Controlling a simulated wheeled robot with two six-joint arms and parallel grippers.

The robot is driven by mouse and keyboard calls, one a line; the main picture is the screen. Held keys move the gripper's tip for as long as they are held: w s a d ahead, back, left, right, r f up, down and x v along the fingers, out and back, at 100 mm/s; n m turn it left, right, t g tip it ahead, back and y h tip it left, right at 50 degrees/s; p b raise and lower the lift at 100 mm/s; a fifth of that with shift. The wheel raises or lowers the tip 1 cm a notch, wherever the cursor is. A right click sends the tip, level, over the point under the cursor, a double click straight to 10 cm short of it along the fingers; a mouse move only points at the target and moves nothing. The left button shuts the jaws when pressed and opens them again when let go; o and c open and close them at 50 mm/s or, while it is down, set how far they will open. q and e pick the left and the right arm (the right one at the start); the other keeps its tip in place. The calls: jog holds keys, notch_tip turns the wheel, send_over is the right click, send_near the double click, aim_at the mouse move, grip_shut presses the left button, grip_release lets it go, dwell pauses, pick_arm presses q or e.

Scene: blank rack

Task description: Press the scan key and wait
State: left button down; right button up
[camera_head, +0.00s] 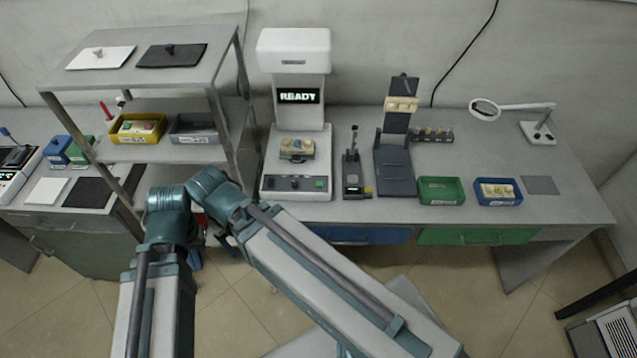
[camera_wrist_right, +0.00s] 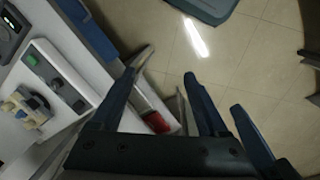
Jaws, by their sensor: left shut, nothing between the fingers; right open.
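The white scanner (camera_head: 297,52) stands on the bench with its display (camera_head: 297,96) lit READY. Its front panel carries a green key (camera_head: 319,184), also visible in the right wrist view (camera_wrist_right: 31,60). Cream pieces sit on a holder (camera_head: 297,148) on its stage. My left gripper (camera_head: 194,256) is mostly hidden behind my arms, below the shelf's right side; it is shut and empty, apart from the key. My right gripper's open fingers (camera_wrist_right: 160,74) show in the right wrist view, with nothing between them, in front of the bench. The head view hides it behind my arm.
A grey shelf (camera_head: 190,78) with a yellow bin (camera_head: 139,128) and a grey bin (camera_head: 194,128) stands left of the scanner. Right of it are a small dark device (camera_head: 353,177), a green tray (camera_head: 441,191) and a blue tray (camera_head: 497,192). Blue (camera_head: 360,235) and green drawers line the bench front.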

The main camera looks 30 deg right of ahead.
grip_shut()
dwell(1.5)
